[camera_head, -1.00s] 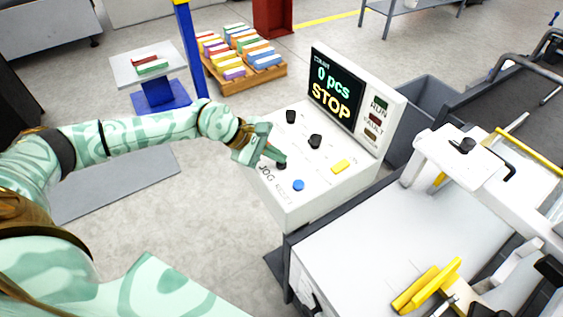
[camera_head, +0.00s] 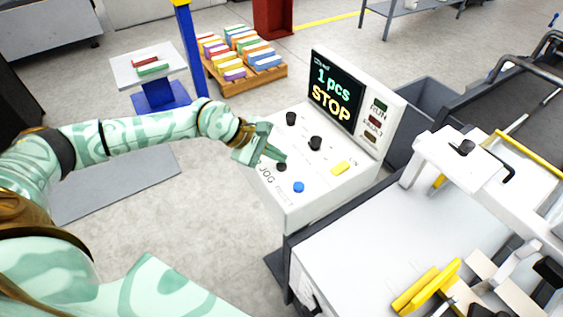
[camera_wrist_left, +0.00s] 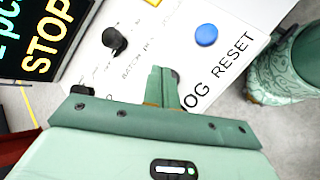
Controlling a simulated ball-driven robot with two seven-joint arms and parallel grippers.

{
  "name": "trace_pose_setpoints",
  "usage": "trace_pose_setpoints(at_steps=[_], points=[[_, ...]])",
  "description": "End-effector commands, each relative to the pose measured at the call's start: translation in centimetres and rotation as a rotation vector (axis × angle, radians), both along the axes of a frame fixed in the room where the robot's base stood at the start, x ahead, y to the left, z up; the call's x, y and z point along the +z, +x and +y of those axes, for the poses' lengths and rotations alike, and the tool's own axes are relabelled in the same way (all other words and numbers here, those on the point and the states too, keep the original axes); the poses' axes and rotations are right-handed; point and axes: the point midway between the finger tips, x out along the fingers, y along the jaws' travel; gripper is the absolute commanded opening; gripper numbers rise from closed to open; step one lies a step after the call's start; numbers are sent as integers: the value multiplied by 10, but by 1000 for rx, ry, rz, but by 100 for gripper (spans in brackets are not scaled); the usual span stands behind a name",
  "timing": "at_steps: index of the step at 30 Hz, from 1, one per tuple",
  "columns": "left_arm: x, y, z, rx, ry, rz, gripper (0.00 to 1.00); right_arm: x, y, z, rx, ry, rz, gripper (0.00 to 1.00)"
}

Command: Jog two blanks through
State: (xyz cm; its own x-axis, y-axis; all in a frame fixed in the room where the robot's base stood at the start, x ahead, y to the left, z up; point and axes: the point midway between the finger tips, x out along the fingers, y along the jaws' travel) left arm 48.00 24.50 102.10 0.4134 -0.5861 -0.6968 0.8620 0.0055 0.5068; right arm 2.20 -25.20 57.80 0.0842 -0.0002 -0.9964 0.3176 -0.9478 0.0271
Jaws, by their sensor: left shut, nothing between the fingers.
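The white control panel (camera_head: 320,190) has a dark JOG button (camera_head: 281,167), which also shows partly behind the fingers in the left wrist view (camera_wrist_left: 176,76). My left gripper (camera_head: 280,156) is shut and empty, its fingertips just above the JOG button; the same gripper (camera_wrist_left: 164,88) hides part of it. I cannot tell whether they touch. Pale flat pieces, possibly a blank (camera_head: 484,265), show beside the yellow guide (camera_head: 428,288) on the machine. My right gripper is out of view.
A blue RESET button (camera_head: 299,187), black knobs (camera_head: 315,143) and a yellow button (camera_head: 340,167) sit close to my left gripper. A pallet of coloured stacks (camera_head: 240,78) and a small white stand (camera_head: 130,68) are behind.

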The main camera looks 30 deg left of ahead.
Motion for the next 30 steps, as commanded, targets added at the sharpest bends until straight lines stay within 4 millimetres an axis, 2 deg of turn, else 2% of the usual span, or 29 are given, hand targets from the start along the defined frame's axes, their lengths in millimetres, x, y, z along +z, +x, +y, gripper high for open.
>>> trace_pose_setpoints(at_steps=[2, 14, 30], points=[[5, 0, 0, 0, 0, -1, 0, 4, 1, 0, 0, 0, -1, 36], [7, 0, 0, 0, 0, 0, 0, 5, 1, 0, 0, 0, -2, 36], [56, 0, 0, -1, 1, -2, 0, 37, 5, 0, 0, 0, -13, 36]])
